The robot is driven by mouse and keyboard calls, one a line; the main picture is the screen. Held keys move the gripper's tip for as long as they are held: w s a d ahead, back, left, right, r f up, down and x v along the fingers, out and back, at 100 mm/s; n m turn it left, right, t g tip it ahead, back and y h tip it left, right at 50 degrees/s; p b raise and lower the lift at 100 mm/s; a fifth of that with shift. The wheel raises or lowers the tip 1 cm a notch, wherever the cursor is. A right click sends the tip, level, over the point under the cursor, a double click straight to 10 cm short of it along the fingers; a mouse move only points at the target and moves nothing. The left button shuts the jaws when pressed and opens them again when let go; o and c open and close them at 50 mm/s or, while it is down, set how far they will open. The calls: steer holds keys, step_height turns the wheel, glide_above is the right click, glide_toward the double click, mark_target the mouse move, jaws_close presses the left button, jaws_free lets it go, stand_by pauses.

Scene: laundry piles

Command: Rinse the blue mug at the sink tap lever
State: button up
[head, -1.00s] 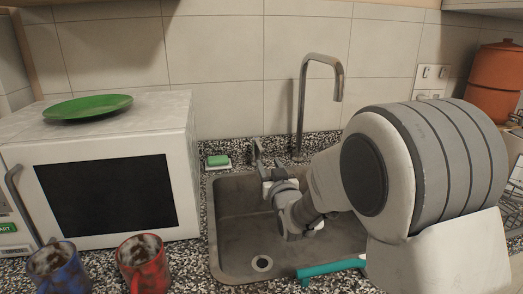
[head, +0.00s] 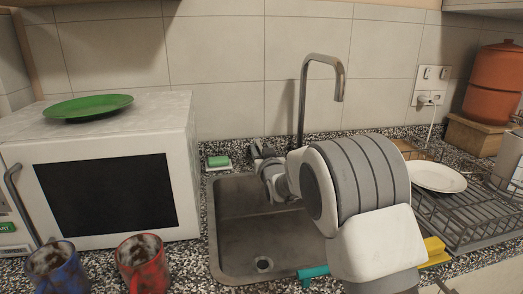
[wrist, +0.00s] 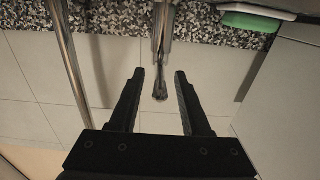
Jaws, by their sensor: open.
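The blue mug (head: 58,268) stands on the counter at the lower left of the head view, with brown stains inside and its base cut off by the frame. The sink (head: 232,246) is empty in the part I see. The tall tap (head: 302,105) rises behind it; its pipe shows in the wrist view (wrist: 66,55). The metal tap lever (wrist: 161,45) shows in the wrist view between my gripper's open fingers. My gripper (head: 256,152) is small and partly hidden at the sink's back edge in the head view. I cannot tell whether the fingers touch the lever.
A red mug (head: 142,262) stands beside the blue one. The microwave (head: 185,170) bears a green plate (head: 88,106). A green sponge (head: 218,161) lies left of the tap. A dish rack (head: 465,222) with a white plate (head: 437,177) stands right. A teal handle (head: 312,272) crosses the sink's front.

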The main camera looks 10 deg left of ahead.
jaws_close()
stand_by(1.4)
